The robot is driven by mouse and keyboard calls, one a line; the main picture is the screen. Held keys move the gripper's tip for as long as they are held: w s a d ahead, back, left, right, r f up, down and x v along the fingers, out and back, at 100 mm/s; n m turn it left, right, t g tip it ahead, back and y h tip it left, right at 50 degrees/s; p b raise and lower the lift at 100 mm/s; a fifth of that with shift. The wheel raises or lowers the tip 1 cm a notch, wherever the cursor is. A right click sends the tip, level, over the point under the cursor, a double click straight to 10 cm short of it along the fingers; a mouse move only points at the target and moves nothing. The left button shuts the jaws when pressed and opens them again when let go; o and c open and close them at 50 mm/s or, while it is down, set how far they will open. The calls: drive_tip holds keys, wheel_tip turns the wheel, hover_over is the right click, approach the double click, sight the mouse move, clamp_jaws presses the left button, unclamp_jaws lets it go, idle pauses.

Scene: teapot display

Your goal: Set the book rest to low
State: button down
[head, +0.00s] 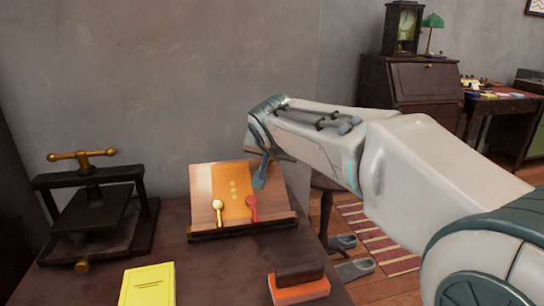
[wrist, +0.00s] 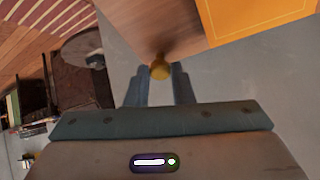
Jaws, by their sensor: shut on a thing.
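The wooden book rest (head: 284,200) stands on the dark table with its board leaning back. My gripper (head: 260,180) is at the upper right of the board. In the wrist view, its two fingers (wrist: 159,82) are shut on a round brass knob (wrist: 160,69) at the edge of the board (wrist: 160,25). The knob is hidden in the head view.
A dark press with a brass handle (head: 83,157) stands at the left of the table. A yellow book (head: 147,285) lies in front, and a brown and orange stack (head: 300,285) lies at front right. A cabinet (head: 410,90) stands behind my arm.

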drive_tip(key=shift+s+f, duration=0.1)
drive_tip(key=shift+f, duration=0.25)
drive_tip(key=c, duration=1.3)
unclamp_jaws()
drive_tip(key=shift+s, duration=0.1)
drive_tip(key=shift+o, duration=0.2)
drive_tip(key=shift+r, duration=0.15)
drive_tip(key=shift+s+r, duration=0.1)
drive_tip(key=shift+r, duration=0.15)
drive_tip(key=p+v, duration=0.3)
drive_tip(key=v, duration=1)
drive_tip(key=shift+s+r, duration=0.1)
drive_tip(key=shift+r, duration=0.05)
